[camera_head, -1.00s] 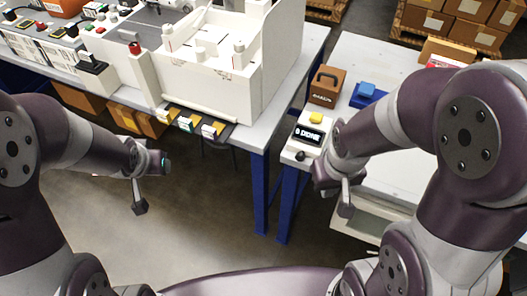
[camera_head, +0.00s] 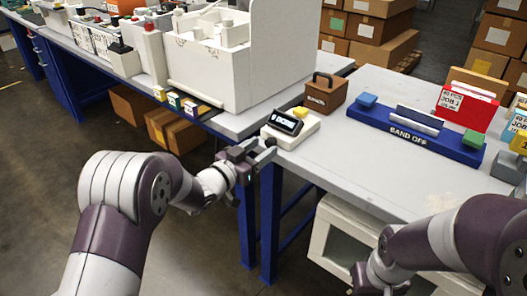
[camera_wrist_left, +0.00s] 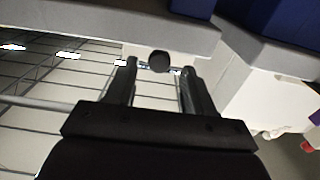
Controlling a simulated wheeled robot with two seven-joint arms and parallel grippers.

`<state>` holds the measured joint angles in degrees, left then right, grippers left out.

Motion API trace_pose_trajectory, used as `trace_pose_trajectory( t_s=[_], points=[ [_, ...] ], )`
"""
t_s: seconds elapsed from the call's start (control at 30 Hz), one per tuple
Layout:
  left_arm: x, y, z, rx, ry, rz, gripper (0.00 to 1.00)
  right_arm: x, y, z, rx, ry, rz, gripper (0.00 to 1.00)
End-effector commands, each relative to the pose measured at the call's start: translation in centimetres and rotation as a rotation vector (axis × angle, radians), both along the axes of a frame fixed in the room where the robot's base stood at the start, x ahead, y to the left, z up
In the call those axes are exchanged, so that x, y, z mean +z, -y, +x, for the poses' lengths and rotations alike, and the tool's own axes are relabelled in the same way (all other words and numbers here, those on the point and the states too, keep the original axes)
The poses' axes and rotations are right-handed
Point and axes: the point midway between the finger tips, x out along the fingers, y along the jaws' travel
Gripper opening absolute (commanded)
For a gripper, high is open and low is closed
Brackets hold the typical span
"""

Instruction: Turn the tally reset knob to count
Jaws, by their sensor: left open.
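The tally counter (camera_head: 300,133) is a small white box with a dark display (camera_head: 287,122) and a yellow button (camera_head: 300,112), at the near left corner of the right table. Its dark round knob (camera_wrist_left: 159,61) shows in the left wrist view on a pale face. My left gripper (camera_head: 266,152) is open at the counter's front; in the left wrist view its two fingers (camera_wrist_left: 158,78) stand either side of the knob, apart from it. In the head view the gripper mostly hides the knob. My right gripper (camera_head: 375,277) is low at the bottom, its jaws unclear.
A brown box with a handle (camera_head: 325,92) stands behind the counter. A blue rack marked BAND OFF (camera_head: 409,142) lies to its right. The white plotter housing (camera_head: 240,85) is on the left table (camera_head: 240,124). The right table's front middle (camera_head: 370,170) is clear.

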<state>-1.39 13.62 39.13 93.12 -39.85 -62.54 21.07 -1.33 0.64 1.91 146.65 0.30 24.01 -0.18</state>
Motion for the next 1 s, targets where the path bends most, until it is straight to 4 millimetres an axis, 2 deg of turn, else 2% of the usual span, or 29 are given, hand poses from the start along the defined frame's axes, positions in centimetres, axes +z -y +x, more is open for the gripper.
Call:
trace_pose_trajectory(
  t_s=[0.13, 0.4, 0.47, 0.5, 0.57, 0.6, 0.7, 0.87, 1.0],
  points=[
    [0.0, 0.9, 1.2, -0.001, 0.000, 0.000, 0.53, -0.4, 0.0, 0.0, 0.000, 0.000, 0.000, 0.00],
    [0.1, 1.0, 1.4, 0.001, 0.000, 0.000, 0.53, -0.3, 0.0, 0.0, 0.000, 0.000, 0.000, 0.00],
    [0.1, 1.0, 1.4, 0.001, 0.000, 0.000, 0.37, -0.3, 0.0, 0.0, 0.000, 0.000, 0.000, 0.00],
    [0.1, 1.0, 1.4, 0.001, 0.000, 0.000, 0.24, -0.3, 0.0, 0.0, 0.000, 0.000, 0.000, 0.00],
    [0.1, 1.0, 1.4, 0.001, 0.000, 0.000, 0.04, -0.3, 0.0, 0.0, 0.000, 0.000, 0.000, 0.00],
    [0.1, 1.0, 1.4, 0.001, -0.001, 0.001, 0.00, -0.3, 0.0, 0.0, 0.000, 0.000, 0.000, 0.00],
    [0.2, 1.0, 1.4, 0.001, -0.005, -0.005, 0.00, -0.1, 0.0, 0.0, 0.000, 0.000, 0.000, 0.00],
    [0.5, 1.0, 1.4, 0.001, -0.068, -0.088, 0.00, 1.8, 0.0, 0.0, 0.000, 0.000, 0.000, 0.00],
    [0.0, 1.0, 1.4, 0.001, -0.075, -0.101, 0.00, 1.4, 0.0, 0.0, 0.000, 0.000, 0.000, 0.00]
  ],
)
